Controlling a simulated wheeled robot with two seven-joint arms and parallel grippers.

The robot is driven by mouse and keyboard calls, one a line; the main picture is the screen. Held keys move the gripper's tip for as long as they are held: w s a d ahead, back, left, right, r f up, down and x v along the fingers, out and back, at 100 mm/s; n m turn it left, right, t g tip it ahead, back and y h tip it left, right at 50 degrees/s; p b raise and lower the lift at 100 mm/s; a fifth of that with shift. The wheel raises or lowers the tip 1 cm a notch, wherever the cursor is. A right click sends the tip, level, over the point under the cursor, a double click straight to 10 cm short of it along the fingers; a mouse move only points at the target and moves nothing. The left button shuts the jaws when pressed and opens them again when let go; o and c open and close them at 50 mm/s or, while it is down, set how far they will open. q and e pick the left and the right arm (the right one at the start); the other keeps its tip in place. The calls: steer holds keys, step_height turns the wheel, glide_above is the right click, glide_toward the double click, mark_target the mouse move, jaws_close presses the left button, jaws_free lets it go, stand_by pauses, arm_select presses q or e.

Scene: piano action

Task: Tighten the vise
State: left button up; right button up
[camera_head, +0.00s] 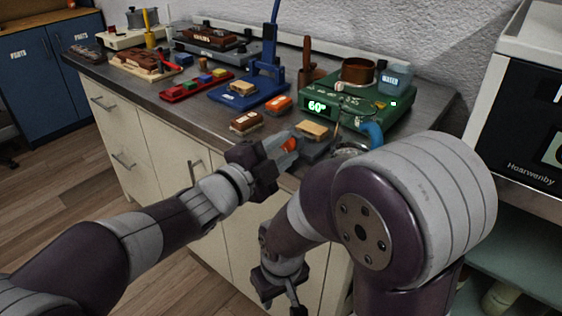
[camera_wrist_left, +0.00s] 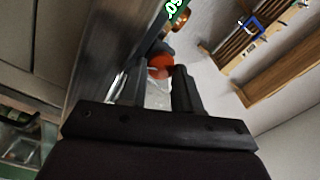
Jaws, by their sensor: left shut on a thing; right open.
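My left gripper (camera_head: 284,153) is at the counter's front edge, its fingers around a small orange-red piece (camera_head: 290,144). In the left wrist view, the same orange-red piece (camera_wrist_left: 159,66) shows between the tips of the left gripper (camera_wrist_left: 160,78). It looks like a knob or handle end; what it joins is hidden. Just beyond the fingers is a low grey block with a tan top (camera_head: 314,129), possibly the vise, but I cannot tell for sure. My right gripper (camera_head: 283,292) hangs low before the cabinets, open and empty, partly hidden by its own arm.
A green heater box reading 60 (camera_head: 345,106) with a copper pot (camera_head: 357,71) and a water cup (camera_head: 395,79) stands behind. A blue press (camera_head: 262,84), a red tray (camera_head: 197,86) and several small blocks crowd the counter. The counter front left is clear.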

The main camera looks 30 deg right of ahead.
arm_select(q)
steer(key=shift+f+m+b, duration=0.1)
steer(key=shift+m+b, duration=1)
steer(key=shift+m, duration=0.1)
steer(key=o, duration=1.1)
steer(key=shift+c, duration=0.2)
steer(key=shift+f, duration=0.1)
